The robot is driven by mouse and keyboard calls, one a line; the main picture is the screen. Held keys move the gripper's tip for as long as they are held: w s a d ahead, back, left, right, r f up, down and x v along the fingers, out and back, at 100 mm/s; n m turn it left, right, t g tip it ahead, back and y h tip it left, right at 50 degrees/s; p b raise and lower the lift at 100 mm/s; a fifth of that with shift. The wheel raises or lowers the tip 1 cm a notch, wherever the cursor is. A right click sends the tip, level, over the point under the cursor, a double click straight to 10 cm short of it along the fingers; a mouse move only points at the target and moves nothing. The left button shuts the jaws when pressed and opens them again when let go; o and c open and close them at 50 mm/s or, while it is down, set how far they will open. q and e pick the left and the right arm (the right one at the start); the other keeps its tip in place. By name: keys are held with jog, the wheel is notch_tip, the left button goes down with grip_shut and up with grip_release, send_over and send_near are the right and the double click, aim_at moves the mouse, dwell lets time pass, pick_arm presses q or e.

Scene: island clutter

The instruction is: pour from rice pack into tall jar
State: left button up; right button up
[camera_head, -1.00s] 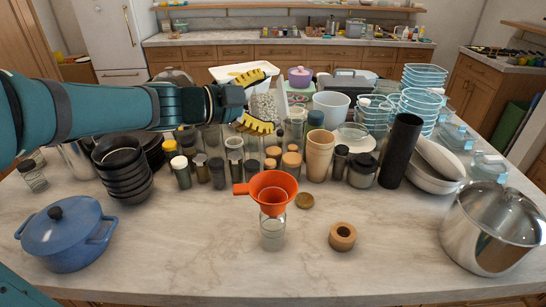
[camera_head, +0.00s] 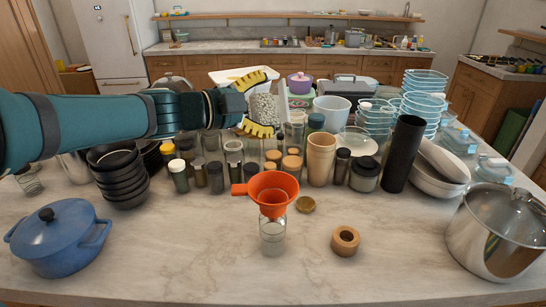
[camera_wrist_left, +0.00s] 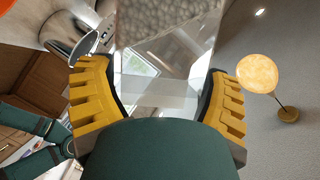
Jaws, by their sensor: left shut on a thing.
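The rice pack (camera_head: 264,108) is a clear pack of pale grains, held above the jars at the middle of the island. My left gripper (camera_head: 259,103) is shut on it, one yellow finger on each side. In the left wrist view the pack (camera_wrist_left: 165,45) shows grains in its upper part and a clear part between the fingers (camera_wrist_left: 160,95). The tall jar (camera_head: 272,240) is clear glass and stands upright at the front middle. An orange funnel (camera_head: 272,184) sits in its mouth. The pack is behind and above the funnel, apart from it. My right gripper is not in view.
Several lidded jars crowd behind the funnel. A blue pot (camera_head: 60,240) stands left, a steel pot (camera_head: 495,235) right. The front counter between the pots is mostly clear.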

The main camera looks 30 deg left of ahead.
aim_at(264, 122)
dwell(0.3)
pick_arm(q)
jog(key=shift+s+d+f+m+t+b, duration=0.15)
jog(key=shift+f+m+b, duration=0.2)
jog(key=shift+b, duration=0.7)
jog(key=shift+f+m+t+b, duration=0.15)
jog(key=shift+f+m+b, duration=0.15)
jog(key=shift+b, duration=0.75)
jog(key=shift+f, duration=0.1)
jog(key=shift+s+d+f+m+t+b, duration=0.1)
jog(key=shift+f+m+t+b, duration=0.25)
jog(key=shift+b, duration=0.8)
jog(key=shift+s+d+f+m+t+b, duration=0.15)
jog(key=shift+f+m+b, duration=0.25)
jog(key=shift+b, duration=0.7)
jog(key=shift+s+d+f+m, duration=0.15)
jog(key=shift+f+m, duration=0.45)
jog(key=shift+f, duration=0.35)
jog(key=shift+f+m+t, duration=0.3)
jog(key=shift+f, duration=0.05)
